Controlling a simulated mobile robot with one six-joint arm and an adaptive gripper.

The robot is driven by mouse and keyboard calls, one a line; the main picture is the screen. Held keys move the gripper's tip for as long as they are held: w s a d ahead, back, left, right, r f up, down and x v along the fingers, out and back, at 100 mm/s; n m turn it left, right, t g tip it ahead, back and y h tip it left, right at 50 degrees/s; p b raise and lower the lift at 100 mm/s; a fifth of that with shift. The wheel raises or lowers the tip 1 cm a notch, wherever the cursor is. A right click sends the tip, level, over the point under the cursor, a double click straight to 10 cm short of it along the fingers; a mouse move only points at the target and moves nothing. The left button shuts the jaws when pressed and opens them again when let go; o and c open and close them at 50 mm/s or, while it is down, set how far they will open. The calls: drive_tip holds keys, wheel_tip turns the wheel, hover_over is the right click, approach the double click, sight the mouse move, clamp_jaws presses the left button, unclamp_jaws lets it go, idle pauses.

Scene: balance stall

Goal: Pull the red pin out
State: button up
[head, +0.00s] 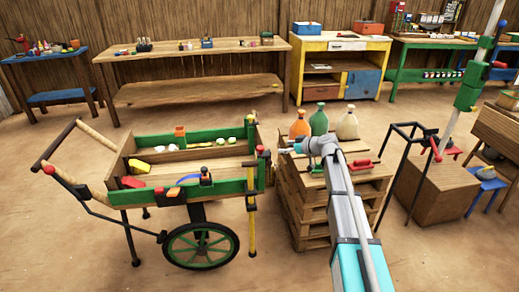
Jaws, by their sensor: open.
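My gripper (287,150) is at the far end of my grey and teal arm, above the wooden pallet stack, pointing left toward the cart. Its fingers are small and dark here, open, with nothing seen between them. I cannot tell for sure which thing is the red pin. A small red-topped piece (259,149) stands at the cart's right end, left of my gripper and apart from it. Another red piece (361,163) lies on the pallet stack, right of my arm. A red lever (435,150) shows on the black frame further right.
The green-sided wooden cart (222,187) stands at left with blocks and balls. The pallet stack (301,213) bears several bottles (319,121). A black frame (387,180) and a leaning pole (484,58) stand right.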

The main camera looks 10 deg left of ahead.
sight(261, 147)
drive_tip(key=b+x, duration=0.4)
drive_tip(key=x, duration=0.7)
drive_tip(key=shift+w+a+f, duration=0.1)
drive_tip(key=shift+w+f, duration=0.05)
drive_tip(key=shift+w, duration=0.05)
drive_tip(key=shift+b+x, duration=0.45)
drive_tip(key=shift+x, duration=0.5)
drive_tip(key=shift+a, duration=0.1)
drive_tip(key=shift+s, duration=0.1)
clamp_jaws()
